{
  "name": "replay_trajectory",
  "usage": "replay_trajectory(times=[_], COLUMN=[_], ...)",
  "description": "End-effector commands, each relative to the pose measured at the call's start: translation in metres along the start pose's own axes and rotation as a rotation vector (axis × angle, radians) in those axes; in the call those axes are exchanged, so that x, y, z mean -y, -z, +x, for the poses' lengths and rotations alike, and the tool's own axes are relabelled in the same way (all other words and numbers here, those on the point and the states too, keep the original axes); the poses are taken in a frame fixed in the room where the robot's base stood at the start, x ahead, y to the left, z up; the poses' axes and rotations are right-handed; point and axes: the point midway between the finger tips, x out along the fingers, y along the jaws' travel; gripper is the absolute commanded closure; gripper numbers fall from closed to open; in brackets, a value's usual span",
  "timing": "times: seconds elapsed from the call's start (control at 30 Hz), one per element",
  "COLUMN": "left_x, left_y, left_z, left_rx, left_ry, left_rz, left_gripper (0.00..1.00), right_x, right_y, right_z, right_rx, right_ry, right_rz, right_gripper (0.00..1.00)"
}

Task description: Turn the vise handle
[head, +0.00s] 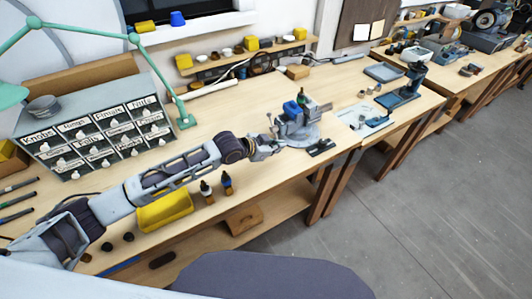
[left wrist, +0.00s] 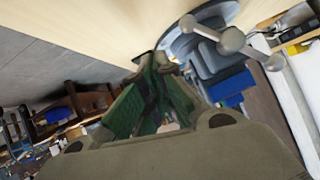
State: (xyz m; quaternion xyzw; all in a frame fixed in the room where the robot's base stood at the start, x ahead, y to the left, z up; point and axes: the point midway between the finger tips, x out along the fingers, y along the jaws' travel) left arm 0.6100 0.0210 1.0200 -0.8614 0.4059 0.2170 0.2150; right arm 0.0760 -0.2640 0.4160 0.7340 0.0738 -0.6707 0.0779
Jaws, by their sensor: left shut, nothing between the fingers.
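The grey vise (head: 298,127) stands on the wooden bench, in the middle of the head view. In the left wrist view, its handle (left wrist: 232,40) is a light grey bar with rounded knobs, at the upper right. My left gripper (head: 270,148) is just left of the vise in the head view. In the left wrist view, my left gripper's fingers (left wrist: 163,66) with green inner pads come together at the tips, with nothing between them. They are beside the handle, to its left in that picture, and do not hold it. My right gripper is not in view.
A yellow bin (head: 165,211) and two small bottles (head: 227,183) stand near the front edge. A labelled drawer cabinet (head: 95,138) and a green lamp (head: 184,121) are at the left. A dark flat tool (head: 321,147) lies before the vise. Bare bench surface lies behind my arm.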

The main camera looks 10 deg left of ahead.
Motion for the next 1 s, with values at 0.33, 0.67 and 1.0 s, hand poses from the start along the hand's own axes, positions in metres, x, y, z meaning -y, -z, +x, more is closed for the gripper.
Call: replay_trajectory(times=[0.33, 0.67, 1.0], left_x=[-0.009, -0.017, -0.021], left_y=[-0.003, -0.005, -0.004], left_z=[-0.032, -0.06, -0.071], left_rx=[0.0, 0.0, 0.0], left_ry=[0.0, 0.0, 0.0], left_rz=[0.001, 0.001, 0.0], left_gripper=[1.0, 1.0, 1.0], right_x=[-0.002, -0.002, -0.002], right_y=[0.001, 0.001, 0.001], right_z=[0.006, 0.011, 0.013], right_rx=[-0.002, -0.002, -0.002], right_ry=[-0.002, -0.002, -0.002], right_rz=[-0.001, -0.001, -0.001], right_gripper=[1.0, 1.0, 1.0])
